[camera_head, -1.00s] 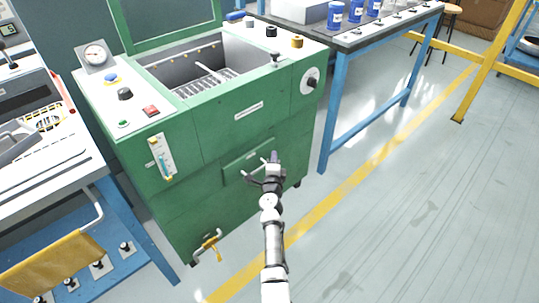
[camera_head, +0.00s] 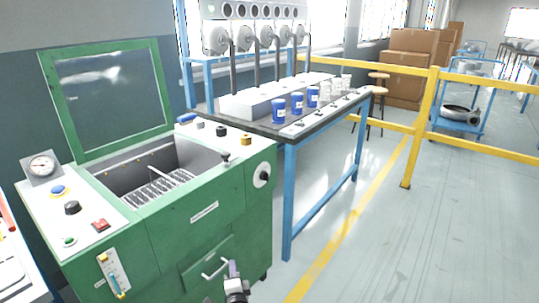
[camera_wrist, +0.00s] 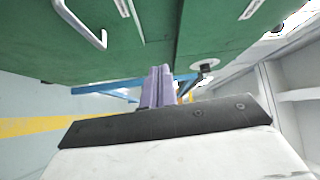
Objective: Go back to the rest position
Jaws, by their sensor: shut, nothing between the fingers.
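My gripper (camera_head: 233,270) shows at the bottom of the head view, in front of the green machine (camera_head: 196,220) and close to its drawer handle (camera_head: 216,268). In the wrist view my gripper's purple fingers (camera_wrist: 158,88) are together with nothing between them. The green front fills the top of that view, with a metal handle (camera_wrist: 85,25) at upper left, apart from the fingers. Most of my arm is below the head view's edge.
A blue-legged bench (camera_head: 288,200) with several blue-labelled cups (camera_head: 297,103) stands right of the machine. The machine's glazed lid (camera_head: 108,98) is raised. A yellow railing (camera_head: 420,125) stands farther right. The grey floor (camera_head: 440,240) at right is clear.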

